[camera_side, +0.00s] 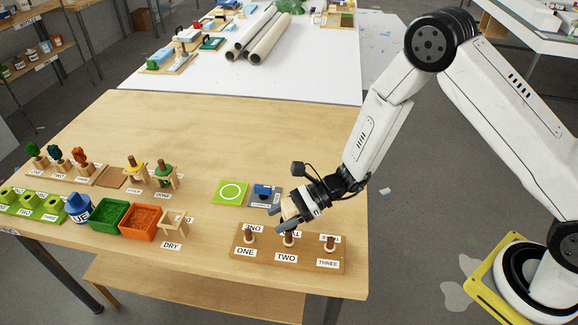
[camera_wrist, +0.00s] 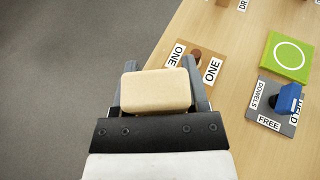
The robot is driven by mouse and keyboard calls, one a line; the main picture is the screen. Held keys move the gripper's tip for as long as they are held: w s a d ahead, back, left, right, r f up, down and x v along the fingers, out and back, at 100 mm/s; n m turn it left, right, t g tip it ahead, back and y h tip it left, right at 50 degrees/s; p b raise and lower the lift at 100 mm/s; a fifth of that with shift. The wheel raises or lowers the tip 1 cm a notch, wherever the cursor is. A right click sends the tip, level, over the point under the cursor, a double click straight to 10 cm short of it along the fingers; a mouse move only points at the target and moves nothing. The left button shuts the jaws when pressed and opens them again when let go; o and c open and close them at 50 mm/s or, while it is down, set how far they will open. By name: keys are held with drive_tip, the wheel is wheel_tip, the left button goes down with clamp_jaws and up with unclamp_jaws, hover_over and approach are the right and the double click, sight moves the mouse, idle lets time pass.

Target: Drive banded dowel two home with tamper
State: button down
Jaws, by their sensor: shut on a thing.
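My gripper (camera_side: 287,222) is shut on the tamper, a pale wooden block (camera_wrist: 155,91) that fills the space between the fingers in the wrist view. In the side view my gripper is just above the brown dowel two (camera_side: 289,239), which stands upright behind the TWO label in the wooden dowel board (camera_side: 305,265). Whether the tamper touches dowel two cannot be told; the wrist view hides that spot behind the block. Dowel one (camera_side: 250,234) stands to the left and dowel three (camera_side: 330,243) to the right. Dowel one's top (camera_wrist: 196,54) also shows in the wrist view.
Behind the board are a green pad with a white ring (camera_side: 230,191) and a grey plate with a blue piece (camera_side: 263,191), labelled DOWELS, HELD and FREE. A wooden stand marked DRY (camera_side: 174,222), an orange tray (camera_side: 139,223) and a green tray (camera_side: 108,216) are left.

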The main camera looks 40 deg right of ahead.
drive_tip(key=shift+f, duration=0.2)
drive_tip(key=shift+f, duration=1.15)
drive_tip(key=shift+f, duration=1)
idle(1.6)
drive_tip(key=shift+r, duration=0.2)
drive_tip(key=shift+r, duration=2.15)
